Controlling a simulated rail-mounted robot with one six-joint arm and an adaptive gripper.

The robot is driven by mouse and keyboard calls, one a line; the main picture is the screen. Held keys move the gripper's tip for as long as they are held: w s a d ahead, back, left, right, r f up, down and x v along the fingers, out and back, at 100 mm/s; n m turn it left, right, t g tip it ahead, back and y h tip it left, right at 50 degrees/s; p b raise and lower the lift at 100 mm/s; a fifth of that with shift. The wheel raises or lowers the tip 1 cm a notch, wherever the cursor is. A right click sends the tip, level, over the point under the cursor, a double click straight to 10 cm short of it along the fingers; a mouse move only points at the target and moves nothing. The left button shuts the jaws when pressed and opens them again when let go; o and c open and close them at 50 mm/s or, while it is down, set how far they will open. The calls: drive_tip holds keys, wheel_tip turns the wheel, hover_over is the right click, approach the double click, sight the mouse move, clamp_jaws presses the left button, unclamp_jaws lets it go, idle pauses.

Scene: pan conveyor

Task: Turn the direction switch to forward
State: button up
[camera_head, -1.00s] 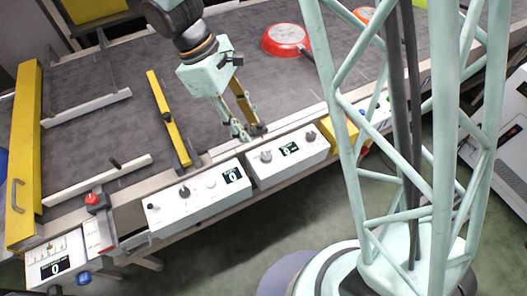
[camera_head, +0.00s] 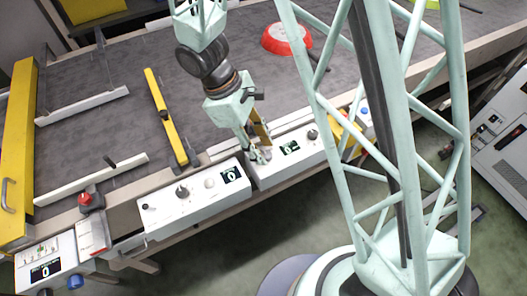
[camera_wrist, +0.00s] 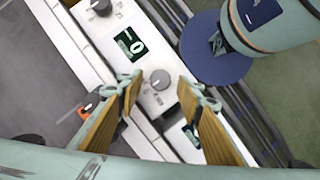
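A white control box (camera_head: 300,153) on the conveyor's front edge carries two grey knobs and a display reading 0 (camera_head: 290,147). One knob (camera_wrist: 160,79) lies between and just beyond my fingertips in the wrist view. The other knob (camera_head: 312,134) is at the box's right end. Labels are too small to read, so I cannot tell which knob is the direction switch. My gripper (camera_head: 259,157) is open, pointing down over the box's left end; its two wooden-faced fingers (camera_wrist: 156,92) are apart with nothing held.
A second control box (camera_head: 195,198) stands to the left, with a knob (camera_head: 182,192) and a display. A red emergency button (camera_head: 85,201) is further left. A red pan (camera_head: 287,39) lies on the belt. Yellow guide bars (camera_head: 165,116) cross the belt.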

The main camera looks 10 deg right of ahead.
drive_tip(key=shift+s+d+f, duration=0.1)
drive_tip(key=shift+d+f, duration=0.1)
drive_tip(key=shift+f, duration=0.35)
drive_tip(key=shift+c, duration=0.5)
drive_tip(key=c, duration=0.7)
drive_tip(key=shift+c, duration=0.2)
drive_tip(key=shift+m, duration=0.4)
drive_tip(key=shift+d+r+m+g+y+p, duration=0.15)
drive_tip(key=shift+m+g+y+p, duration=0.3)
drive_tip(key=shift+m+p, duration=0.65)
drive_tip(key=m, duration=0.1)
drive_tip(key=m+g+y+p, duration=0.1)
drive_tip(key=m, duration=0.2)
drive_tip(key=shift+w+d+m, duration=0.1)
drive_tip(key=shift+w+m, duration=0.15)
drive_tip(key=shift+m, duration=0.15)
